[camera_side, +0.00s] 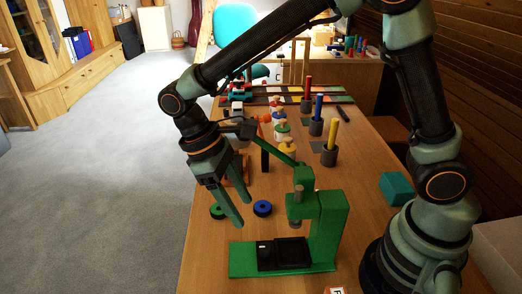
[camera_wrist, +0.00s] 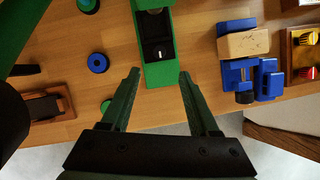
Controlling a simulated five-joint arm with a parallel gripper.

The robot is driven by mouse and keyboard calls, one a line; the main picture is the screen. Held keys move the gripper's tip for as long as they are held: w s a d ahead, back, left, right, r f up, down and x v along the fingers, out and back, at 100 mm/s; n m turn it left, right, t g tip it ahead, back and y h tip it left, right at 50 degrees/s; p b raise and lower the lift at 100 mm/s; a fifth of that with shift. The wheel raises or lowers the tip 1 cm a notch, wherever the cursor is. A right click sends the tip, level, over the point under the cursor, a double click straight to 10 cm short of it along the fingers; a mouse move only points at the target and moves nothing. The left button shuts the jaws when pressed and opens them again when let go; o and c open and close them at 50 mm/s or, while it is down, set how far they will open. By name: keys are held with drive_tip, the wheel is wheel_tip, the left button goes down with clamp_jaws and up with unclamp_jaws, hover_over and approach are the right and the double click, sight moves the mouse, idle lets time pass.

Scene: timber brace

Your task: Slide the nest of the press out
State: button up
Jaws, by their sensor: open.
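The green press (camera_side: 328,225) stands at the near end of the table, its grey ram (camera_side: 296,207) above its base. The black nest (camera_side: 283,253) lies on the green base beneath the ram. In the wrist view, the nest (camera_wrist: 157,35) shows on the press's green base (camera_wrist: 160,75), with a small pale mark near its outer end. My gripper (camera_side: 241,213) is open and empty, above and to the left of the base in the side view. In the wrist view, the fingertips (camera_wrist: 159,74) lie on either side of the base's near end, apart from the nest.
A blue ring (camera_side: 262,208) and a green ring (camera_side: 217,212) lie behind the press. A blue vise (camera_wrist: 250,75) with a wooden block and a wooden tray (camera_wrist: 302,55) are right in the wrist view. The table edge runs close by the press base.

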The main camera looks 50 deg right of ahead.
sight(265, 247)
drive_tip(key=x, duration=1.1)
drive_tip(key=shift+s+d+f, duration=0.1)
drive_tip(key=shift+f, duration=0.3)
clamp_jaws()
drive_tip(key=shift+r, duration=0.1)
idle(0.7)
